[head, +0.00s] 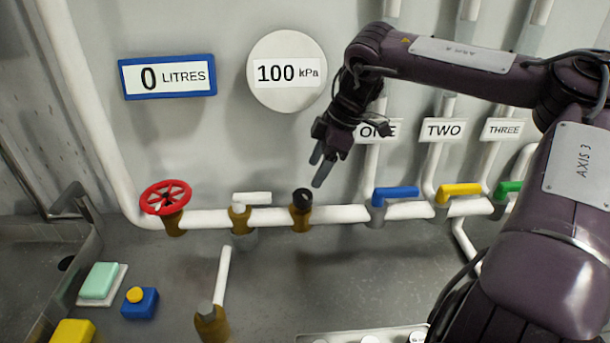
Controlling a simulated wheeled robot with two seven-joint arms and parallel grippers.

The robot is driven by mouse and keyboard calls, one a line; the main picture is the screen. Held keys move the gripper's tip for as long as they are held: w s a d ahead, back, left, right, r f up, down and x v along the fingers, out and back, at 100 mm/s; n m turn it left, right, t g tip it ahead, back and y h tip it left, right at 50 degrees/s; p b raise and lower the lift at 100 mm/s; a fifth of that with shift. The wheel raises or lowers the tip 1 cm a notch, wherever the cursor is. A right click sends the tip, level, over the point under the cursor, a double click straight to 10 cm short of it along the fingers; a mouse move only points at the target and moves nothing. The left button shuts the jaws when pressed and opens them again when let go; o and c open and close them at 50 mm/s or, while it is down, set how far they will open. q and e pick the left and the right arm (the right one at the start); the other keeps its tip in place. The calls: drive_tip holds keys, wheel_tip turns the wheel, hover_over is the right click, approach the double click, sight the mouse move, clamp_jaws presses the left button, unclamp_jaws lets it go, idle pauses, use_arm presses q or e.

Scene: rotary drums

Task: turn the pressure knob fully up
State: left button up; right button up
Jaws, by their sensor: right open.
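The pressure knob, a small black knob (303,197) on a brass fitting, sits on the white horizontal pipe in the middle of the head view. A round gauge (287,71) above it reads 100 kPa. My right gripper (319,172) hangs just above and to the right of the knob, fingers pointing down. It is open and holds nothing. Whether the fingertips touch the knob cannot be told, but they appear apart from it. My left gripper is not in view.
Left of the knob are a white-handled valve (251,199) and a red handwheel (166,198). Right of it are blue (395,193), yellow (459,190) and green (508,189) lever valves. A blue-framed display (168,77) reads 0 litres. A brass-based white spout (218,290) stands in front.

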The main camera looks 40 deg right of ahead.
sight(304, 193)
drive_tip(key=p+x, duration=0.1)
drive_tip(key=x, duration=0.6)
drive_tip(key=shift+a+f, duration=0.15)
drive_tip(key=shift+a, duration=0.05)
drive_tip(key=shift+s, duration=0.1)
drive_tip(key=c, duration=1)
